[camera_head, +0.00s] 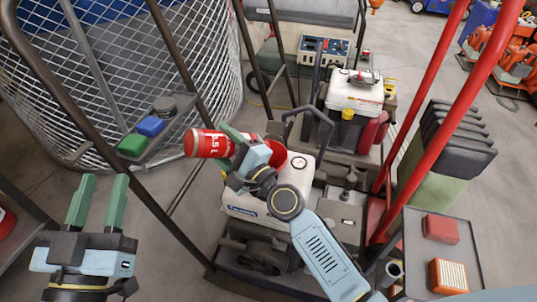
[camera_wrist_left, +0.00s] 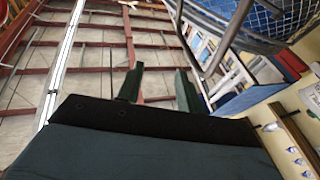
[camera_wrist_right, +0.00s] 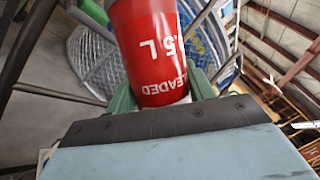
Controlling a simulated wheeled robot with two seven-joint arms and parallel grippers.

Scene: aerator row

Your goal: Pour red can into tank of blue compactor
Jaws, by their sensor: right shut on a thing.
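My right gripper (camera_head: 232,146) is shut on the red can (camera_head: 203,143) and holds it above the near compactor. The compactor below has a white tank (camera_head: 296,180) with a blue label (camera_head: 240,211) and a round fitting on top. My gripper and arm hide part of the tank, and I cannot see its opening clearly. My left gripper (camera_head: 98,190) is open and empty at the lower left.
A second machine (camera_head: 355,95) with a white tank and yellow cap stands behind. A small tray with green, blue and dark caps (camera_head: 150,126) is at left. Red handle bars (camera_head: 450,110) and a grey tray (camera_head: 415,255) with two boxes are at right. A wire cage is at back left.

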